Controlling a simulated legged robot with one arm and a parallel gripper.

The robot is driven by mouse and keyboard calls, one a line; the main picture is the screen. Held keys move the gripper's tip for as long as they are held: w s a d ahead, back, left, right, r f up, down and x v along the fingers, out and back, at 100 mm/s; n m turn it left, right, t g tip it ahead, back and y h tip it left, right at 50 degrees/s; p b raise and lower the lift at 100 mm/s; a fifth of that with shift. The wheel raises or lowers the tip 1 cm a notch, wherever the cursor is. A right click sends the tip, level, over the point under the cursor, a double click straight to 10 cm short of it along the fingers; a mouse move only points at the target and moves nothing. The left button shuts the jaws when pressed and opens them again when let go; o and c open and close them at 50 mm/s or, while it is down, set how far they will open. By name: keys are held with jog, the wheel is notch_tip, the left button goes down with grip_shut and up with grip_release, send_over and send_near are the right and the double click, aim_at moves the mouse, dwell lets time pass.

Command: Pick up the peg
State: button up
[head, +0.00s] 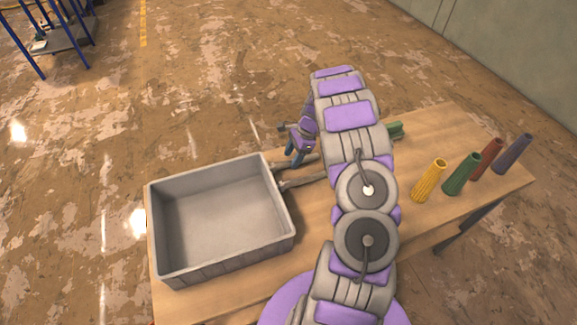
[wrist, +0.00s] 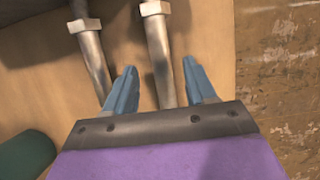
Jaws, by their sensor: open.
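Two grey metal bolt-like pegs with hex heads lie on the wooden table beside the bin. In the wrist view one peg (wrist: 160,55) runs between my gripper's fingers, and the other peg (wrist: 92,55) lies to its left, with its lower end near the left finger. They also show in the head view, partly hidden by my arm: one peg (head: 298,161) and the other (head: 304,180). My gripper (wrist: 160,88) is open, its blue fingertips apart above the table. In the head view my gripper (head: 297,148) is at the table's far edge. Whether the fingers touch a peg cannot be told.
A grey open bin (head: 215,168), empty, stands at left on the table (head: 420,130). A green object (head: 396,131) is partly behind my arm.

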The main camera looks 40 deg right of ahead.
jog(key=shift+w+d+f, duration=0.1)
jog(key=shift+d+f, duration=0.05)
jog(key=shift+f, duration=0.45)
jog(key=shift+d+f, duration=0.1)
jog(key=shift+f, duration=0.45)
jog(key=shift+d+f, duration=0.15)
jog(key=shift+d, duration=0.15)
jog(key=shift+a, duration=0.45)
jog(key=c, duration=0.3)
grip_shut()
